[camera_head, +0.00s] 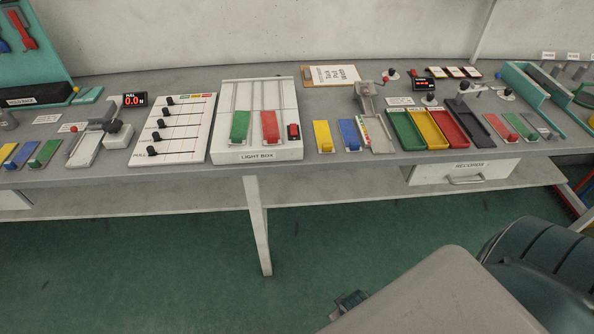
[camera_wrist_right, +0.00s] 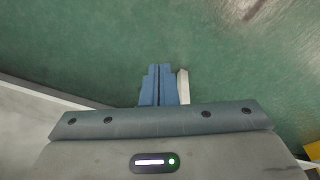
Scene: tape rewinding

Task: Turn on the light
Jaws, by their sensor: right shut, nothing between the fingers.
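The white light box (camera_head: 225,157) stands on the bench in the head view, with "LIGHT BOX" lettered on its front. A small red switch (camera_head: 293,131) with a dark surround sits at the box's right front. A green block (camera_head: 239,127) and a red block (camera_head: 270,126) sit in tracks on its top. Whether the light is on, I cannot tell. My right gripper (camera_wrist_right: 159,86) is shut and empty in the right wrist view, above the green floor, low and in front of the bench, away from the box. My left gripper is not in view.
A panel with several black sliders (camera_head: 185,135) stands left of the light box. Yellow (camera_head: 322,136) and blue (camera_head: 348,134) blocks stand to its right, then coloured trays (camera_head: 405,131). A bench leg (camera_head: 258,225) stands below.

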